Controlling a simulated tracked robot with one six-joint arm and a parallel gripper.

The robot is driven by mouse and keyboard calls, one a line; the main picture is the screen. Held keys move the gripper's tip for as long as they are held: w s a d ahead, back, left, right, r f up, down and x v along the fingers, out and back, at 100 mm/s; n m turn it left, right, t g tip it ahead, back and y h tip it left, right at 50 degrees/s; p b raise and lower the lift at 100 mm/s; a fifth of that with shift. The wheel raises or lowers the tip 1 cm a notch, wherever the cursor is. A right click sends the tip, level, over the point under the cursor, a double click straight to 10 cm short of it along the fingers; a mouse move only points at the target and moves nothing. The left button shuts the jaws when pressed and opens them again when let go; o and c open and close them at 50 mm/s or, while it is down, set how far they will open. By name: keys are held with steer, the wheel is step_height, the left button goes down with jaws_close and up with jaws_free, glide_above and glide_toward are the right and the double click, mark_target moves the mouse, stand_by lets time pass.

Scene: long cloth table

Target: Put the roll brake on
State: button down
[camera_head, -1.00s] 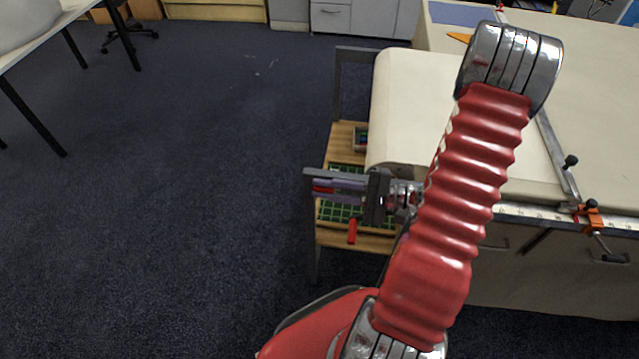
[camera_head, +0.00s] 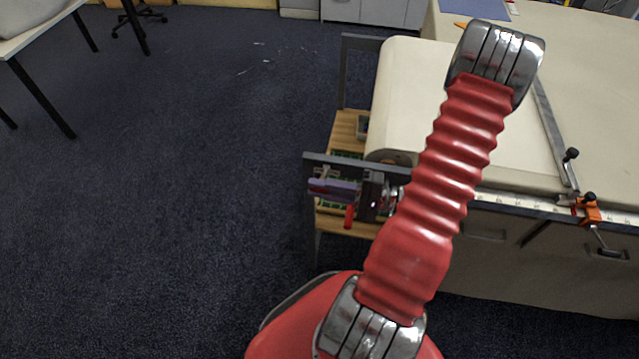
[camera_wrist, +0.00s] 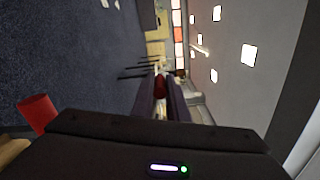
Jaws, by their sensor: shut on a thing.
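My gripper (camera_head: 322,188) is at the near end of the cloth roll, beside the dark end frame (camera_head: 340,161). Its two purple-grey fingers are closed around a small red piece, seen between them in the wrist view (camera_wrist: 160,86); it seems to be the roll brake's handle. The fingers hide most of it. A separate red cylinder (camera_head: 350,216) hangs just below the gripper and shows at left in the wrist view (camera_wrist: 38,112); I cannot tell what it belongs to. The cream cloth roll (camera_head: 400,105) lies at the table's left end.
A wooden shelf (camera_head: 347,128) with green-lined trays sits low under the roll. The long cloth table (camera_head: 590,110) fills the right, with a metal rail and an orange clamp (camera_head: 589,212) on its near edge. The blue carpet (camera_head: 190,190) to the left is open.

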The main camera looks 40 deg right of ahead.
steer(key=shift+s+a+f, duration=0.1)
steer(key=shift+f, duration=0.15)
stand_by(0.3)
steer(key=c, duration=1.7)
jaws_free()
steer(key=shift+r, duration=0.1)
steer(key=shift+r, duration=4.95)
